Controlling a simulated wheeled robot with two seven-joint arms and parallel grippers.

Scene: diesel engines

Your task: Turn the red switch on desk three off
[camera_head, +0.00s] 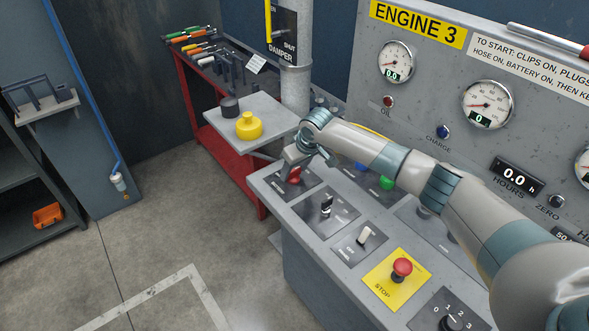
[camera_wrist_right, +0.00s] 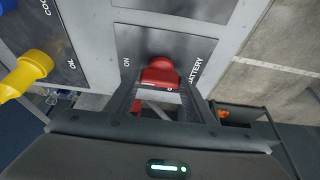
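The red switch (camera_head: 293,175) stands on a dark plate at the far left end of the engine 3 desk (camera_head: 290,225). In the right wrist view the red switch (camera_wrist_right: 160,74) sits on a plate marked BATTERY, with ON printed to its left. My right gripper (camera_head: 303,164) is down at the switch and partly covers it in the head view. In the wrist view the right gripper's (camera_wrist_right: 160,92) fingers are apart, one on each side of the red switch, with gaps visible. My left gripper is not in view.
A yellow oil can (camera_head: 249,126) stands on a small grey shelf (camera_head: 222,118) left of the switch. A black toggle (camera_head: 326,205), a white toggle (camera_head: 365,235) and a red stop button (camera_head: 402,268) sit nearby on the desk. A pipe (camera_head: 296,85) rises behind.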

